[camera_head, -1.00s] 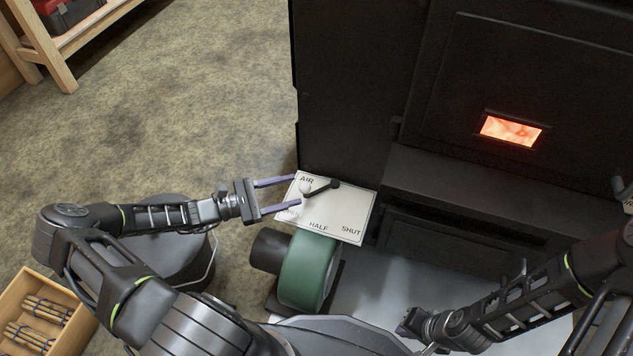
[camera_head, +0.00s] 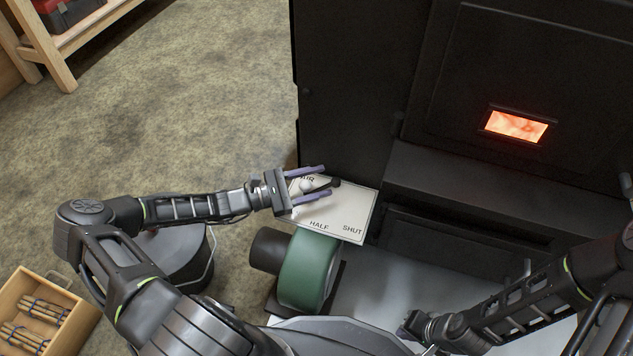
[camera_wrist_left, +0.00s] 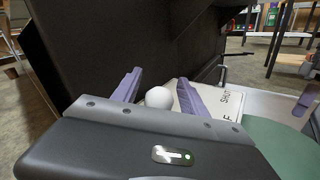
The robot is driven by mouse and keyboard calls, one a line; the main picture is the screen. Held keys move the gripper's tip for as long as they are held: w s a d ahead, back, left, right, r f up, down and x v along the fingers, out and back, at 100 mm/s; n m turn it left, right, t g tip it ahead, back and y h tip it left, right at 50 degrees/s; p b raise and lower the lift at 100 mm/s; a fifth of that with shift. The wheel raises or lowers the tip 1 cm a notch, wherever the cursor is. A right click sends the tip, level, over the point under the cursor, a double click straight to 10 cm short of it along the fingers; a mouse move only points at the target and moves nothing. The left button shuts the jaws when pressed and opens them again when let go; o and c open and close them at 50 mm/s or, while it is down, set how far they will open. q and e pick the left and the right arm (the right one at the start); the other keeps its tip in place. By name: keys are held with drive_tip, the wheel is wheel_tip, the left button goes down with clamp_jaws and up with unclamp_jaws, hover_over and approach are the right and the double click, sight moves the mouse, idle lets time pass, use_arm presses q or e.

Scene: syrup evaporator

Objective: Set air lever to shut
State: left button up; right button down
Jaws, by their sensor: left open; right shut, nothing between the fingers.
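The air lever (camera_head: 321,188) is a short dark arm with a pale round knob, pivoted near the top right of a white plate (camera_head: 350,212). The plate reads AIR, HALF and SHUT; the lever points left, away from SHUT. My left gripper (camera_head: 326,182) is open over the plate's left part, with its two purple fingers on either side of the lever. In the left wrist view the white knob (camera_wrist_left: 159,97) sits between the open fingers, with a gap at the right. My right gripper (camera_head: 408,328) is low at the front, shut and empty, partly hidden by its arm.
The black evaporator (camera_head: 350,90) stands just behind the plate, with a glowing window (camera_head: 516,126). A green blower (camera_head: 308,270) sits just below the plate. A wooden box of bundled sticks (camera_head: 38,310) is at the lower left. Open floor lies left.

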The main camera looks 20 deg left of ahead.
use_arm(q)
clamp_jaws()
idle(0.3)
idle(1.0)
